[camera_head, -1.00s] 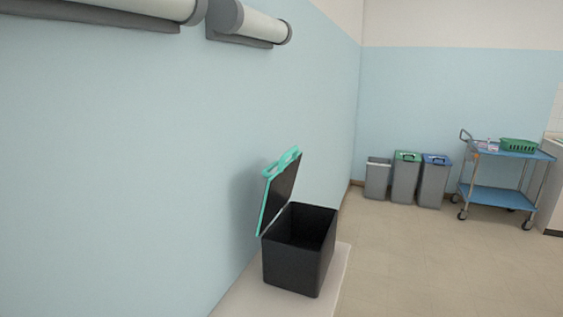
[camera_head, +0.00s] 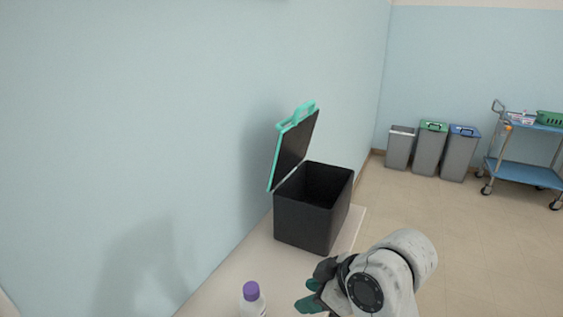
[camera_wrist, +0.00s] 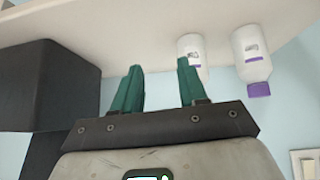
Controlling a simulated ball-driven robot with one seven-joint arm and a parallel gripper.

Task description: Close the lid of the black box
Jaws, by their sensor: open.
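The black box (camera_head: 309,221) stands on a pale counter against the wall, in the middle of the head view. Its lid (camera_head: 294,146), dark inside with a teal rim and handle, stands open, tilted up toward the wall. The inside of the box that shows is dark. My gripper (camera_head: 308,299) is in front of the box, nearer the camera, apart from it. In the wrist view my gripper (camera_wrist: 158,85) is open, with nothing between its two green fingers. The black box (camera_wrist: 48,85) also shows there at the left, upside down.
A white bottle with a purple cap (camera_head: 252,300) stands on the counter (camera_head: 228,279) left of my gripper. The wrist view shows two such bottles (camera_wrist: 252,55) beside the fingers. Grey bins (camera_head: 431,150) and a blue trolley (camera_head: 525,170) stand far off across open floor.

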